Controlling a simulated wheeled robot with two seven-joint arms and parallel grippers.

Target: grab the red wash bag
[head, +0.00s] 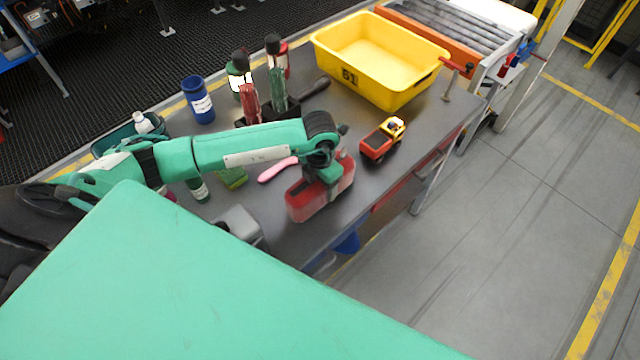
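The red wash bag (306,203) is a boxy, rounded red bag near the front edge of the dark table. My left arm reaches across from the left, and its gripper (327,178) points down onto the top of the bag, overlapping it in the picture. The wrist and gripper hide part of the bag's top. The fingertips are hard to make out, so I cannot tell whether they are closed on the bag or only around it. My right gripper is not in view.
A pink-handled item (277,170) and a green sponge (232,178) lie left of the bag. A grey container (240,224) is close to it. A toy truck (377,146) stands right, a yellow crate (415,88) behind. Bottles and a blue cup (198,100) stand at back left.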

